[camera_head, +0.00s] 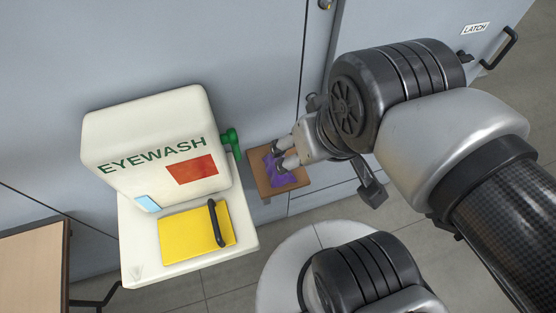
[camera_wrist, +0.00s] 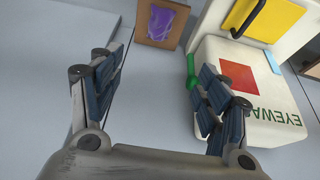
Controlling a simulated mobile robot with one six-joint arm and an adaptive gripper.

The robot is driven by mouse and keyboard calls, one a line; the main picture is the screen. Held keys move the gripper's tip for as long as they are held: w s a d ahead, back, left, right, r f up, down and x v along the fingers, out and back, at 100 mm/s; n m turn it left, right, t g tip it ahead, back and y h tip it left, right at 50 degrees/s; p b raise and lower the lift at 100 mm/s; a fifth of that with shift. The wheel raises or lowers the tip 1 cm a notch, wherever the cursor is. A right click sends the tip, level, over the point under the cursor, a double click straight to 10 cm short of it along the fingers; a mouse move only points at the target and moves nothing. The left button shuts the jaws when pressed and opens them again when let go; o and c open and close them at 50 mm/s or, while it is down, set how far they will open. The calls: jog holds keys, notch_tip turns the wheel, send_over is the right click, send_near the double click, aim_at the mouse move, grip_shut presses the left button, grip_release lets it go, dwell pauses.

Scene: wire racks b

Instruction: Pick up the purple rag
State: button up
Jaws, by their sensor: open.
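The purple rag (camera_head: 284,178) lies crumpled on a small brown wooden shelf (camera_head: 263,186) against the grey wall, right of the eyewash station. My gripper (camera_head: 279,155) is at the shelf in the head view, and its fingers hide part of the rag. In the wrist view the rag (camera_wrist: 162,20) shows whole at the top, beyond the fingertips and between their lines. My gripper (camera_wrist: 160,72) is open there, with nothing between its fingers. The rag and fingers look apart.
A white eyewash station (camera_head: 130,130) with a green fitting (camera_head: 231,141) stands left of the shelf. A yellow panel with a black handle (camera_head: 217,224) is on its front. A wooden tabletop (camera_head: 30,265) is at the lower left. A black door handle (camera_head: 499,50) is at upper right.

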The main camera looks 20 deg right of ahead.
jog(key=shift+o, duration=0.5)
jog(key=g, duration=0.2)
send_over(276, 180)
jog(key=s+d, duration=0.2)
jog(key=s, duration=0.1)
jog(key=s+x, duration=0.1)
jog(key=x, duration=0.3)
jog(key=w+f+g, duration=0.3)
jog(key=w+f, duration=0.4)
jog(key=f, duration=0.2)
jog(key=f+b, duration=0.2)
jog(key=f, duration=0.4)
jog(key=f+b, duration=0.3)
jog(key=f, duration=0.4)
jog(key=shift+s+d, duration=0.1)
jog(key=shift+d, duration=0.1)
notch_tip(276, 180, down, 5)
jog(key=b, duration=0.2)
jog(key=shift+a+f+b, duration=0.1)
jog(key=shift+a+b, duration=0.05)
jog(key=shift+b, duration=0.25)
jog(key=shift+c, duration=0.4)
jog(key=c, duration=1.2)
